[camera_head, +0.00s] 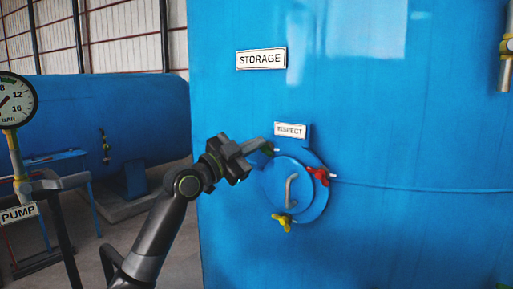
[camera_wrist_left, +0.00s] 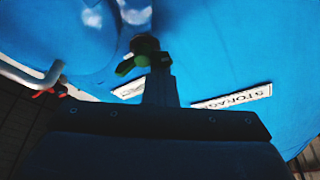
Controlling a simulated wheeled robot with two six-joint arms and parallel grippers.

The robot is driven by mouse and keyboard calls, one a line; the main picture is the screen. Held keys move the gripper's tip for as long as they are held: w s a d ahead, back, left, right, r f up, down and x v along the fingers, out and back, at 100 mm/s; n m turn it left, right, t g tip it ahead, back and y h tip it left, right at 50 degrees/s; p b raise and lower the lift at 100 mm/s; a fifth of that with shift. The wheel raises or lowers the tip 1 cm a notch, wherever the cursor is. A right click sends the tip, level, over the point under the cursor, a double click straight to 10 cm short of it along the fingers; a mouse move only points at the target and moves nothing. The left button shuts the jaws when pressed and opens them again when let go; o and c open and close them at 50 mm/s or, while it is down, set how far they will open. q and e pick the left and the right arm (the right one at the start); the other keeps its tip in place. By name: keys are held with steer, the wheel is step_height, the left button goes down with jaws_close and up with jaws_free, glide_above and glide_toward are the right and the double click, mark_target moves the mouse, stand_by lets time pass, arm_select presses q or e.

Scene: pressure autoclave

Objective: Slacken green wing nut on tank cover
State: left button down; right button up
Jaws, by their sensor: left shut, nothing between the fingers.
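The round blue tank cover (camera_head: 275,186) is on the blue storage tank, with a bent metal handle (camera_head: 290,190) at its middle. The green wing nut (camera_head: 268,150) is at the cover's upper left edge. My left gripper (camera_head: 259,143) reaches it from the left, shut and empty, and partly hides it. In the left wrist view the green wing nut (camera_wrist_left: 132,65) is just beside and beyond the finger ends (camera_wrist_left: 159,72); I cannot tell whether they touch. A red wing nut (camera_head: 319,175) is at the right and a yellow wing nut (camera_head: 282,222) at the bottom. My right gripper is not in view.
An INSPECT sign (camera_head: 290,130) is just above the cover, and a STORAGE sign (camera_head: 261,59) is higher up. A thin blue line (camera_head: 420,188) runs right from the cover. A gauge (camera_head: 15,101) and PUMP sign (camera_head: 19,214) stand at the left. The tank front below the cover is clear.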

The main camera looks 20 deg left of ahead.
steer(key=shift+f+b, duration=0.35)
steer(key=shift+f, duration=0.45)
